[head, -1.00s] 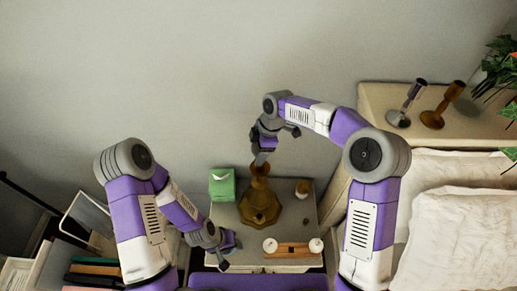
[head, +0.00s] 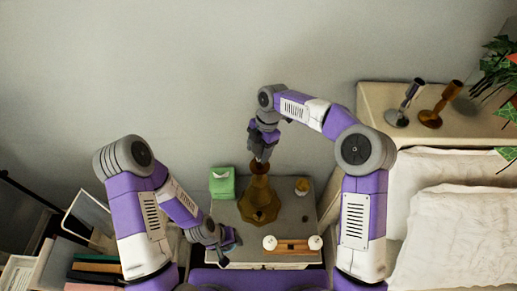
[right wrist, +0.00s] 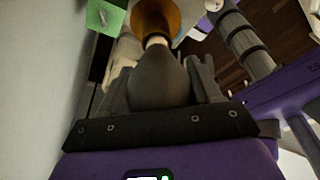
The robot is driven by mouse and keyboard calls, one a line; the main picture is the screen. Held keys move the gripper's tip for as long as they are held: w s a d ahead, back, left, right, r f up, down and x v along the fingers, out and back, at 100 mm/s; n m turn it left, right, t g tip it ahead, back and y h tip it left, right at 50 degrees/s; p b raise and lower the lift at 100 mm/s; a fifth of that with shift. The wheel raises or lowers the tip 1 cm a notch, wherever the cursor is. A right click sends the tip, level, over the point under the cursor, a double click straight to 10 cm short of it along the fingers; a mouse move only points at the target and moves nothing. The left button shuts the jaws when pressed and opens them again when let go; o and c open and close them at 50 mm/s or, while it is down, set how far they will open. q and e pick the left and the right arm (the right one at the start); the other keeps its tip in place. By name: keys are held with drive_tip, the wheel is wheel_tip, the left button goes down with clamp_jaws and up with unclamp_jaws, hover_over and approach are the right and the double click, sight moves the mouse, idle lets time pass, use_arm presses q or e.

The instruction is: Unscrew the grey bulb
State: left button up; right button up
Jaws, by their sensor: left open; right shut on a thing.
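The grey bulb (right wrist: 160,80) is between the fingers of my right gripper in the right wrist view. Its narrow neck points at the brass lamp (right wrist: 160,15); I cannot tell whether the neck is still in the socket. In the head view the brass lamp (head: 260,203) stands on the nightstand (head: 292,212), with my right gripper (head: 260,158) directly above its top. The gripper mostly hides the bulb there. My left gripper (head: 230,243) is open and empty at the nightstand's left front edge.
A green tissue box (head: 222,186) stands left of the lamp. A small orange-and-white item (head: 302,187) is to its right. A wooden holder (head: 292,248) with a white round bulb at each end lies in front. The bed with pillows (head: 450,225) is at right.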

drive_tip(key=shift+n+g+h, duration=0.3)
drive_tip(key=shift+n+g, duration=0.1)
drive_tip(key=shift+n, duration=1.3)
